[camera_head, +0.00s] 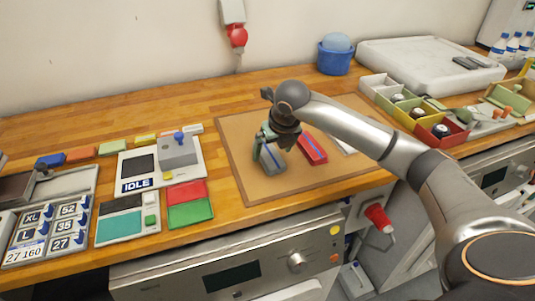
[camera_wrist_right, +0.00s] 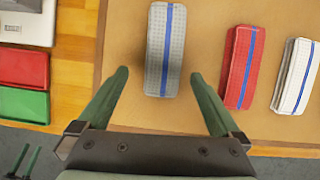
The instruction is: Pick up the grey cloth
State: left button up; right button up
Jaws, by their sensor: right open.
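The grey cloth (camera_head: 271,160) is a folded pad with a blue stripe. It lies on the brown mat (camera_head: 233,130) and is partly hidden by my right gripper in the head view. My right gripper (camera_head: 268,137) is over the cloth, pointing down. In the right wrist view the grey cloth (camera_wrist_right: 165,50) lies beyond the open fingertips of my right gripper (camera_wrist_right: 158,75), with nothing between the fingers. Two small dark green prongs at the lower left of that view look like my left gripper (camera_wrist_right: 22,160); their opening is unclear. The head view does not show it.
A red cloth (camera_head: 312,149) lies right of the grey one, and a white cloth (camera_wrist_right: 296,76) lies beyond it. Red and green pads (camera_head: 190,203) and a device marked IDLE (camera_head: 136,185) stand left. Coloured bins (camera_head: 411,115) stand right. The counter's front edge is close.

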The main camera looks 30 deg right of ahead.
aim_at(271, 157)
jog(key=x, duration=0.3)
jog(key=shift+w+d+f, duration=0.15)
jog(key=shift+f, duration=0.05)
jog(key=c, duration=1.3)
jog(key=shift+r, duration=0.1)
